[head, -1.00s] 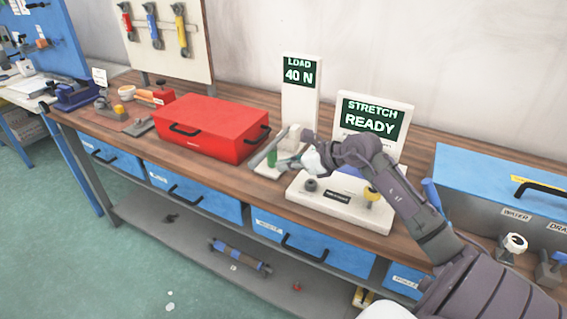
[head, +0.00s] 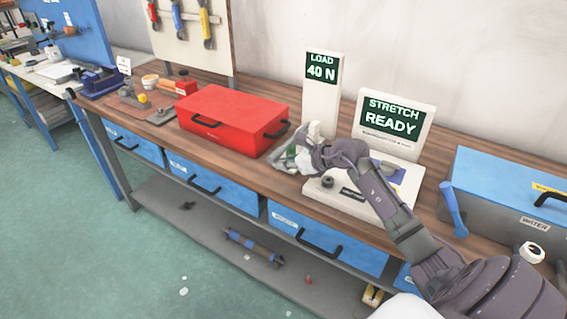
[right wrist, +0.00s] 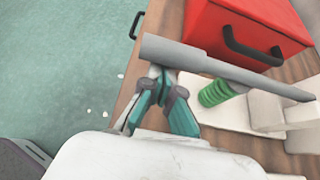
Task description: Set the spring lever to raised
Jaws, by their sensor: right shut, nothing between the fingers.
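The spring lever (right wrist: 215,68) is a long grey bar slanting across the right wrist view, above a green spring (right wrist: 215,92) on a pale base (right wrist: 245,115). My right gripper (right wrist: 158,78) is shut with nothing in it. Its teal fingertips are at the lever's near end, overlapping its lower edge in the picture; I cannot tell whether they touch. In the head view my right gripper (head: 288,160) covers most of the lever, in front of the white load post (head: 322,100), which reads 40 N. My left gripper is not in view.
A red toolbox (head: 230,118) stands just left of the lever. A white stretch stand (head: 396,125) reading READY is to the right, with a blue case (head: 500,190) beyond it. The wooden bench's front edge (right wrist: 140,100) runs close by the gripper.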

